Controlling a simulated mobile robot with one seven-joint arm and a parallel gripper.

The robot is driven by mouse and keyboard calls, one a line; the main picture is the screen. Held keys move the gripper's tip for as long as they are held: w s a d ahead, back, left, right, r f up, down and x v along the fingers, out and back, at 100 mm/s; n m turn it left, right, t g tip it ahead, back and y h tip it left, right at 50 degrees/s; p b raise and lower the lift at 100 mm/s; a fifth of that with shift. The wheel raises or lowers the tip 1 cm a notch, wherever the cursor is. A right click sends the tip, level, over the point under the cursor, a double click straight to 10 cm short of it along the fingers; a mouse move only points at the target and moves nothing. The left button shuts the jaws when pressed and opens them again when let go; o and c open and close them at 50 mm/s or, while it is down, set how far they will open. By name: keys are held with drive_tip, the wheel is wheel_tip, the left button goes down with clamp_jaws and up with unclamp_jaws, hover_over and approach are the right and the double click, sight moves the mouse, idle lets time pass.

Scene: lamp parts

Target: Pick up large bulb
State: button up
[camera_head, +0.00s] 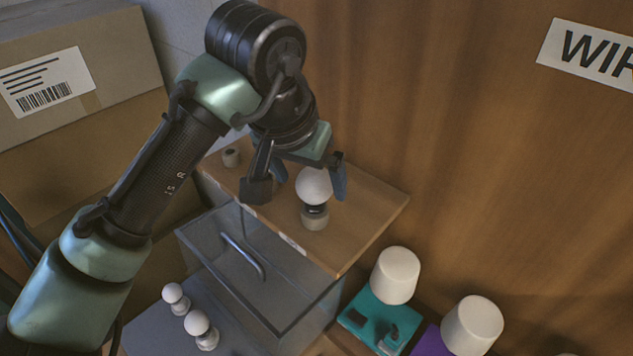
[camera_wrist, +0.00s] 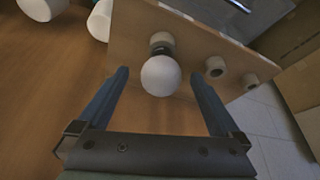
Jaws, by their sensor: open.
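The large bulb (camera_head: 313,186) is a white globe with a dark neck. It stands upright on a pale round holder (camera_head: 315,221) on the wooden shelf top. In the wrist view the bulb (camera_wrist: 161,76) shows between the two blue fingers, with a gap on each side. My gripper (camera_head: 308,190) is open around the globe from above, and it also shows in the wrist view (camera_wrist: 159,72). Whether the fingertips reach fully down past the globe is hard to tell.
The wooden top (camera_head: 370,208) holds more pale holders (camera_wrist: 215,67). Below is a clear drawer (camera_head: 235,268) with a handle. Two smaller white bulbs (camera_head: 201,328) stand on a grey surface. Two white shades (camera_head: 396,274) stand at the lower right by a teal base (camera_head: 352,318). Boxes stand left.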

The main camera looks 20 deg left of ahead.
drive_tip(key=p+x, duration=0.1)
drive_tip(key=x, duration=0.3)
drive_tip(key=w+p+x, duration=0.1)
drive_tip(key=x, duration=0.2)
drive_tip(key=shift+w+a+f+p, duration=0.1)
drive_tip(key=shift+f+p, duration=0.1)
drive_tip(key=shift+p, duration=0.2)
drive_tip(key=c, duration=1.2)
drive_tip(key=shift+o, duration=0.2)
drive_tip(key=shift+r, duration=0.15)
